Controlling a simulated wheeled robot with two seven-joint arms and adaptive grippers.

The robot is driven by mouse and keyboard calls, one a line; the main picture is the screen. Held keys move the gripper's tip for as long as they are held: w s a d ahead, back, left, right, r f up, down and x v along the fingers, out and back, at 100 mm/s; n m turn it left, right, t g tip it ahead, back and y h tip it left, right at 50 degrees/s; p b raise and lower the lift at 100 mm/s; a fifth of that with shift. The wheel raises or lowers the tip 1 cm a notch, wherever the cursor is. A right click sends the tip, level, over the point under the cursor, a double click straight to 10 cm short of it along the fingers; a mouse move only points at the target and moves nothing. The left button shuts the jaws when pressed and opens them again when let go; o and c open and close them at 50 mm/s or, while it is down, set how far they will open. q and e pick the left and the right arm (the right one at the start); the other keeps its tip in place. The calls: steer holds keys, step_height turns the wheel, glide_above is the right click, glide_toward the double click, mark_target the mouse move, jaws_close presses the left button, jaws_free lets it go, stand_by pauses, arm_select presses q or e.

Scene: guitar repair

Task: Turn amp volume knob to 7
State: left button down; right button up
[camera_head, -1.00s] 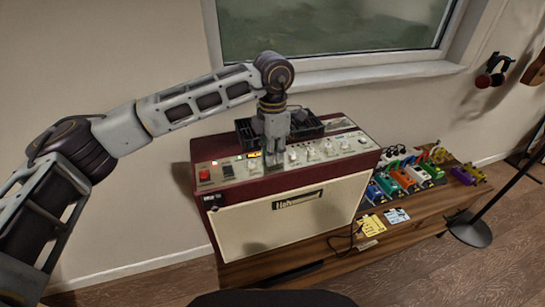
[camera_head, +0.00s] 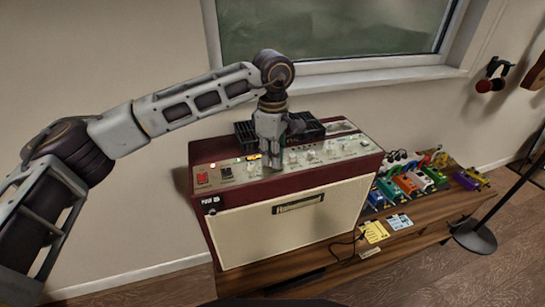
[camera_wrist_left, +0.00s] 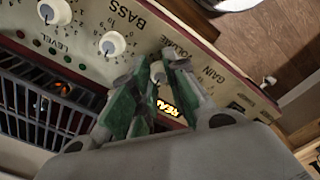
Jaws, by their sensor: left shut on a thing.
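The red amp (camera_head: 225,175) with a cream front stands on a low wooden bench, its knob panel facing up. My left gripper (camera_head: 274,163) points down onto the panel from above. In the left wrist view its green-padded fingertips (camera_wrist_left: 157,76) are shut on a small pale knob (camera_wrist_left: 158,70) beside the "VOLUME" lettering. The fingers cover most of this volume knob and its dial numbers, so I cannot read its setting. White knobs marked bass (camera_wrist_left: 112,44) and others sit along the row. My right gripper is not in view.
A black slotted rack (camera_head: 308,126) lies on top of the amp behind the panel. The red switch (camera_head: 202,178) is at the panel's left. Several coloured pedals (camera_head: 410,180) and yellow and blue cards (camera_head: 375,231) lie on the wooden bench (camera_head: 430,238) to the right.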

arm_select(q)
steer(key=shift+r+m, duration=0.15)
steer(key=shift+m, duration=1.75)
steer(key=shift+m+b, duration=0.3)
steer(key=shift+m, duration=4.3)
steer(key=c, duration=1.4)
jaws_free()
steer(key=shift+c, duration=0.2)
steer(key=shift+o, duration=0.4)
step_height(320, 180, up, 12)
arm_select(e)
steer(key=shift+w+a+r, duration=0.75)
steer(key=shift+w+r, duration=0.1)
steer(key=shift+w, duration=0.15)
